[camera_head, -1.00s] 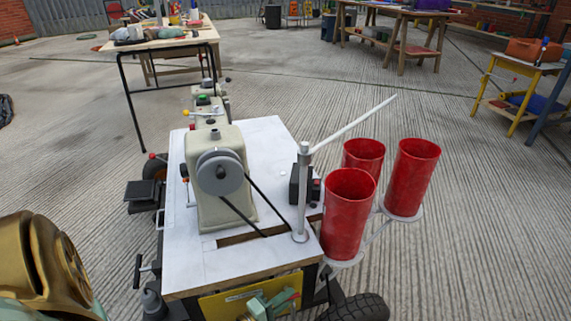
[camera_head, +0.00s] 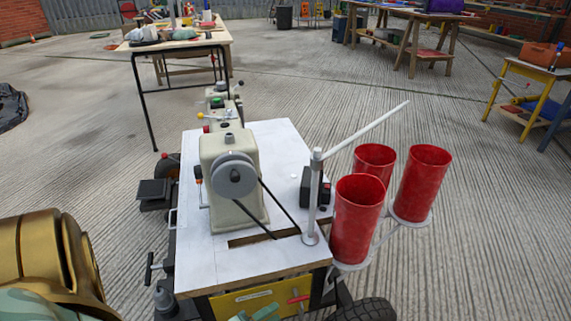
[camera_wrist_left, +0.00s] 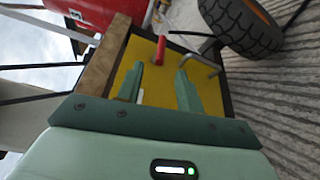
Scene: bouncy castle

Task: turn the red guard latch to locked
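The red guard latch (camera_head: 299,299) is a short red handle on the yellow panel (camera_head: 243,302) at the front of the sewing-machine cart. In the left wrist view the red latch (camera_wrist_left: 161,47) stands out from the yellow panel (camera_wrist_left: 131,75), just beyond my fingertips. My left gripper (camera_wrist_left: 161,76) is open, its two green fingers apart with nothing between them. The latch is ahead of the gap, apart from both fingers. In the head view only the tip of my left gripper (camera_head: 256,315) shows at the bottom edge, left of the latch. My right gripper is out of view.
The white cart top (camera_head: 205,262) carries a sewing machine (camera_head: 222,160) and a metal post (camera_head: 315,195). Red cups (camera_head: 357,215) hang off its right side. A black wheel (camera_head: 362,310) lies right of the panel. A bent metal rod (camera_wrist_left: 200,60) sits beside the latch.

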